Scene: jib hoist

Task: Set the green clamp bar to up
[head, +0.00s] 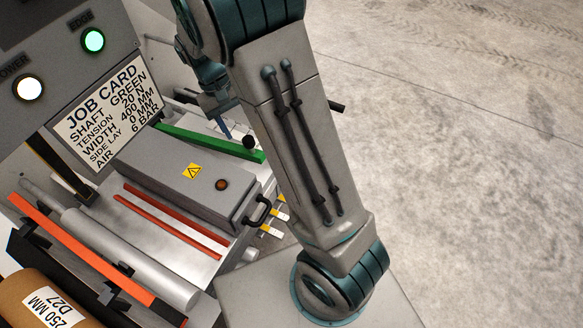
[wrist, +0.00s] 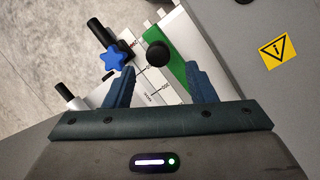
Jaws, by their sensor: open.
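The green clamp bar (head: 193,140) runs along the far side of a grey box in the head view. It looks low, close to the machine's bed; its exact height is hard to tell. A black ball knob (head: 250,142) is near its right end. In the wrist view the green bar (wrist: 179,50) runs behind my right finger, and the black knob (wrist: 156,54) shows ahead of the gap between my fingertips. My gripper (wrist: 160,80) is open and empty, with the knob apparently apart from both fingers. My arm partly hides the gripper in the head view.
A grey box (head: 180,172) with a warning label and black handle (head: 258,212) stands beside the bar. A blue star knob (wrist: 118,55) on a black rod is near my left finger. A job card (head: 107,103) is on the panel. Open floor lies right.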

